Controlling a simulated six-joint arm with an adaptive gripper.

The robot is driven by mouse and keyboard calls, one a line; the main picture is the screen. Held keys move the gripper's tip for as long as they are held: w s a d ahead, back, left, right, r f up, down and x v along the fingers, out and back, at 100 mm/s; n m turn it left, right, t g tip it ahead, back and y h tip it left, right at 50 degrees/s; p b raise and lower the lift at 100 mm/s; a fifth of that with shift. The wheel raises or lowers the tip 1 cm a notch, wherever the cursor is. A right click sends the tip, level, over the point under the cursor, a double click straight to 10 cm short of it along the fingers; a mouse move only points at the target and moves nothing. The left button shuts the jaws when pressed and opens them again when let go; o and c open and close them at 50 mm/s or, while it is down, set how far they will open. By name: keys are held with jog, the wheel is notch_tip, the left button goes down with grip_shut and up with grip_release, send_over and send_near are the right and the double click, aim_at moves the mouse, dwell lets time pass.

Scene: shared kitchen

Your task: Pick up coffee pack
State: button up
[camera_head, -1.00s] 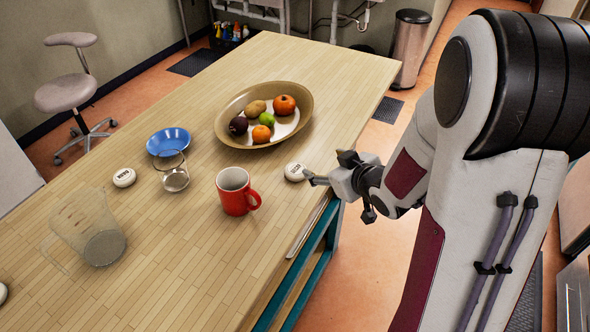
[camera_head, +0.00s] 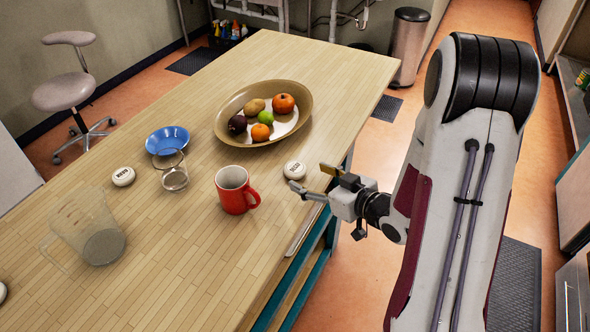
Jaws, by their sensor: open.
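I cannot make out a coffee pack in this view. My gripper (camera_head: 309,178) is open and empty at the right edge of the wooden table (camera_head: 180,255). Its fingers point left over the table edge, close to a small round white object (camera_head: 294,171) with dark lettering. A red mug (camera_head: 234,191) stands to the left of my fingers, apart from them.
A large oval bowl (camera_head: 226,112) of fruit stands farther back. A blue bowl (camera_head: 167,140), a small glass (camera_head: 175,178), a second white disc (camera_head: 123,176) and a clear jug (camera_head: 90,232) are on the left. The front middle of the table is clear.

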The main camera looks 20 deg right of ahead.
aim_at(296, 167)
jog(key=shift+x, duration=1.1)
jog(key=shift+w, duration=0.2)
jog(key=shift+w+a, duration=0.1)
jog(key=shift+x, duration=2.5)
jog(key=shift+w+r, duration=0.1)
jog(key=shift+r, duration=0.05)
jog(key=c, duration=1)
